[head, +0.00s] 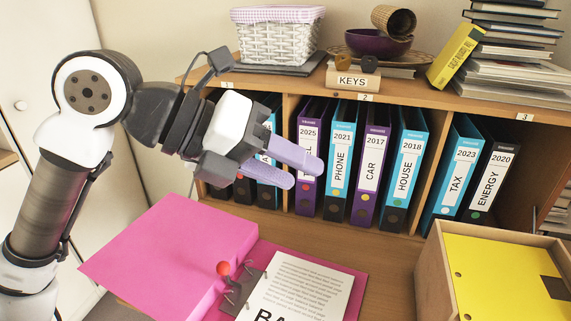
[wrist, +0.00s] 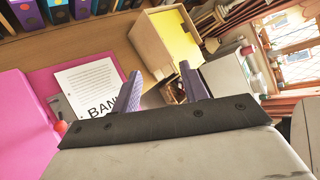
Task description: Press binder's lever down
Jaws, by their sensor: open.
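An open pink binder (head: 172,252) lies on the desk, its cover spread to the left. Its lever with a red knob (head: 223,268) stands on the metal mechanism (head: 240,290), beside a white printed sheet (head: 308,286). In the wrist view the red knob (wrist: 61,127) shows at the left, partly behind my gripper's dark edge, and the sheet (wrist: 90,85) is next to it. My gripper (head: 300,172) has two purple fingers, is open and empty, and is held above and behind the binder, in front of the shelf. The fingers also show in the wrist view (wrist: 160,90).
Several upright binders (head: 341,150) stand in the shelf behind my gripper. A wooden box (head: 432,275) with a yellow folder (head: 510,280) stands right of the binder. A basket (head: 277,35), bowls and stacked books (head: 515,55) are on the shelf top. Bare desk lies between binder and shelf.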

